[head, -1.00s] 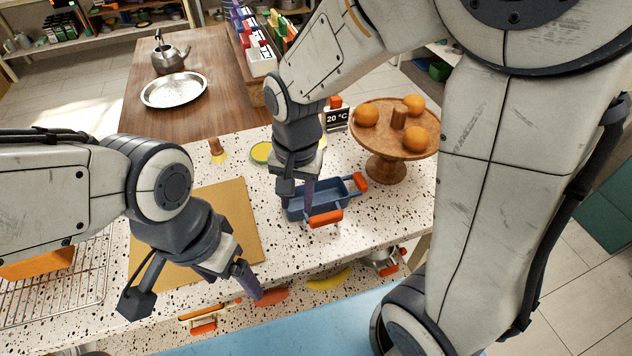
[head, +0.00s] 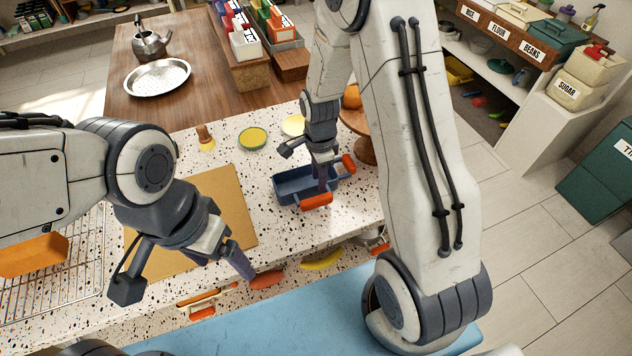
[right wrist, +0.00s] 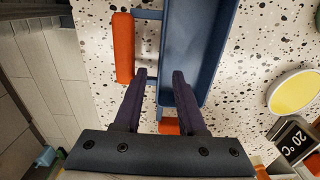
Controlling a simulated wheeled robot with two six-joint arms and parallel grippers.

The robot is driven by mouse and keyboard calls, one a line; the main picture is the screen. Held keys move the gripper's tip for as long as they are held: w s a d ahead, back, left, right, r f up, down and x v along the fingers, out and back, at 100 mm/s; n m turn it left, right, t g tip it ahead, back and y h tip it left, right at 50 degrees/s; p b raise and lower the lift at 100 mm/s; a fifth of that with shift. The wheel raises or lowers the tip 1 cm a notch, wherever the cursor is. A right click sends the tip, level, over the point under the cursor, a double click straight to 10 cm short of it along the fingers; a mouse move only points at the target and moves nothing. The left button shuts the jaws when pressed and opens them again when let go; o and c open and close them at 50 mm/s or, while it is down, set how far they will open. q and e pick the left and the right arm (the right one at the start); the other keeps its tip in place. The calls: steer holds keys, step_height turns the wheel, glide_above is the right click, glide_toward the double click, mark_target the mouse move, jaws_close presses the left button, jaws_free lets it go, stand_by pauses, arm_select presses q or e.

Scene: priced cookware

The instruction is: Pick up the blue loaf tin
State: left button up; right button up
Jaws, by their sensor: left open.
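My right gripper (head: 323,186) points down at the tin's right side. In the right wrist view its open fingers (right wrist: 160,80) are spread about the long wall of the tin (right wrist: 197,40), with space left between them. One orange grip (right wrist: 124,48) lies left of the fingers; the other is partly hidden behind them. My left gripper (head: 240,262) is open and empty over the counter's front part.
A tan board (head: 225,200) lies left of the tin, and a wire rack (head: 60,285) at far left. A yellow-green dish (head: 252,139) and a brush (head: 205,138) are behind. A wooden stand (head: 362,145) with oranges is close behind my right arm.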

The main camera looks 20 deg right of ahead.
steer(key=shift+a+f+p, duration=0.1)
steer(key=shift+f+p, duration=0.3)
steer(key=shift+f, duration=1.45)
jaws_close()
